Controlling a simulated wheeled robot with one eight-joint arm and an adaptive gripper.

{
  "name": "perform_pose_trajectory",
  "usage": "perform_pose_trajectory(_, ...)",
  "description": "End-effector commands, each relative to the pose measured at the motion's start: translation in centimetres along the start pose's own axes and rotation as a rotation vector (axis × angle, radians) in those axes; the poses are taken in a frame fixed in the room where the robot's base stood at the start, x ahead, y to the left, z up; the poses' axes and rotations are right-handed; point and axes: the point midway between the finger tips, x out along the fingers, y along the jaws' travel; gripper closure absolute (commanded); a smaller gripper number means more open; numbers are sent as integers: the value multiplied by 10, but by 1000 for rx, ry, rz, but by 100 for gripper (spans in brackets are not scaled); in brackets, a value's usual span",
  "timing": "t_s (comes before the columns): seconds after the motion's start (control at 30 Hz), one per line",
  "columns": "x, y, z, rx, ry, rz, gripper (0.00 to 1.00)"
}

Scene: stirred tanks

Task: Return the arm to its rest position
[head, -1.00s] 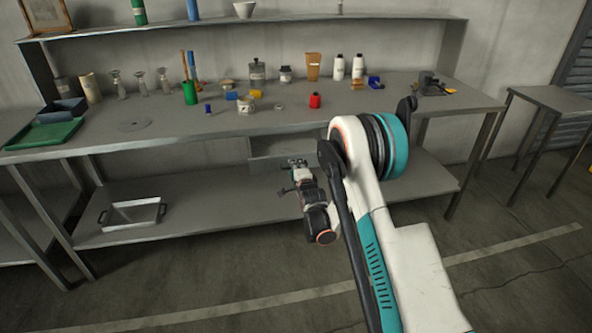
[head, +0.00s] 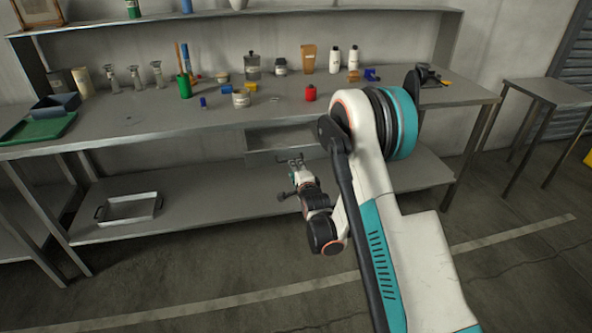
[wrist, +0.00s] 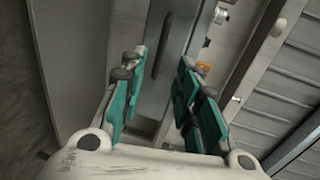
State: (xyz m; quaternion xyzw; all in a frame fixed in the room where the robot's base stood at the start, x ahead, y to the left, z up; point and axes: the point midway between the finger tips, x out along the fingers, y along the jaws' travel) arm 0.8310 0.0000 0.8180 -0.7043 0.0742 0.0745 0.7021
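My arm (head: 385,190) reaches from the lower right toward the workbench, with its elbow bent in front of the bench's right half. My gripper (head: 289,162) is in front of the bench, near the drawer (head: 284,155) under the bench top. The drawer stands open, and part of its inside shows. In the wrist view the two teal-padded fingers of my gripper (wrist: 160,75) are spread apart with nothing held between them. A grey panel with a dark handle (wrist: 162,47) shows beyond the fingers.
The bench top (head: 150,125) holds bottles, jars, a red container (head: 310,93) and a green tray (head: 38,130). A metal tray (head: 130,209) lies on the lower shelf. A side table (head: 550,93) stands at the right. The floor in front is clear.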

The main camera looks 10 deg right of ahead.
Motion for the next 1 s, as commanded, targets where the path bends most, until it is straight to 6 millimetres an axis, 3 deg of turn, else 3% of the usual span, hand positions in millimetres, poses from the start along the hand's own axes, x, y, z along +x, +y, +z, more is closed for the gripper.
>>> perform_pose_trajectory(0.23, -6, -16, 0, -41, 0, 20, 70)
perform_pose_trajectory(0.47, -36, -68, 0, -211, -11, 100, 70)
perform_pose_trajectory(0.7, -85, -116, 0, -411, -41, 192, 70)
perform_pose_trajectory(1.0, -164, -156, 0, -657, -105, 302, 70)
